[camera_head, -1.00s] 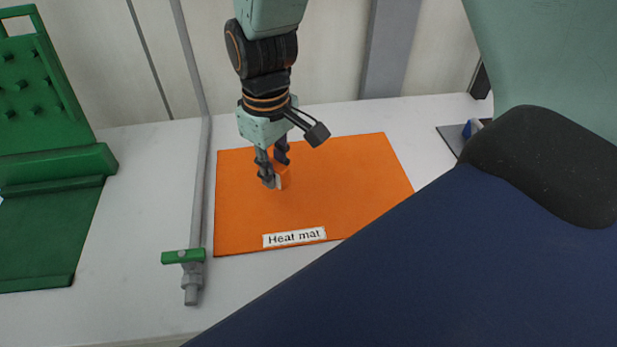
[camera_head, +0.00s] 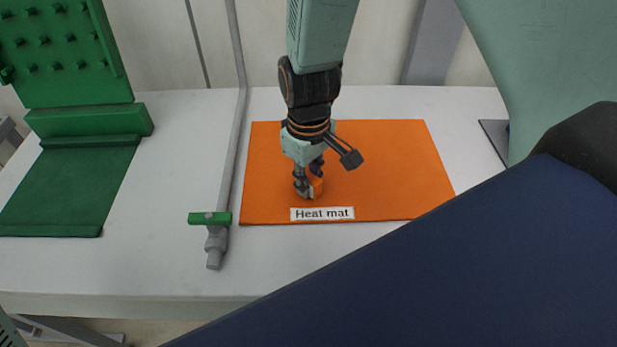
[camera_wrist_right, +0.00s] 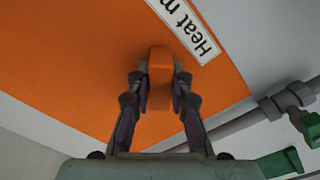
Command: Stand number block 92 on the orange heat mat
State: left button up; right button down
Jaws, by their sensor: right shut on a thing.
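The orange heat mat (camera_head: 400,165) lies flat on the white bench, with a "Heat mat" label (camera_head: 322,214) at its front edge. My right gripper (camera_head: 309,187) points down over the front part of the mat, just behind the label. In the right wrist view the orange block (camera_wrist_right: 159,80) is upright between the two fingers. No number can be read on it. I cannot tell whether its underside touches the mat. My left gripper is not in view.
A grey pipe with a green-handled valve (camera_head: 211,222) stands left of the mat. A green pegboard stand (camera_head: 75,125) is farther left. A dark plate (camera_head: 496,138) lies at the right, partly hidden. The white bench (camera_head: 175,150) is clear between stand and pipe.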

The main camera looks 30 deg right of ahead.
aim_at(311, 174)
jog(key=shift+w+d+f, duration=0.1)
jog(key=shift+d+f, duration=0.15)
jog(key=shift+d, duration=0.1)
jog(key=c, duration=1.4)
grip_release()
jog(key=shift+w+d+f, duration=0.15)
jog(key=shift+d, duration=0.05)
jog(key=shift+c, duration=0.2)
jog(key=shift+o, duration=1.1)
jog(key=shift+s+a+r, duration=0.2)
jog(key=shift+a, duration=0.2)
jog(key=shift+w+d, duration=0.1)
jog(key=shift+d, duration=0.1)
jog(key=shift+w+d+r, duration=0.1)
jog(key=shift+r, duration=0.1)
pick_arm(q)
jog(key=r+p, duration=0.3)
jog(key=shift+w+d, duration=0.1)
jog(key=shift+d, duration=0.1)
pick_arm(e)
notch_tip(311, 174, up, 12)
jog(key=shift+f, duration=0.15)
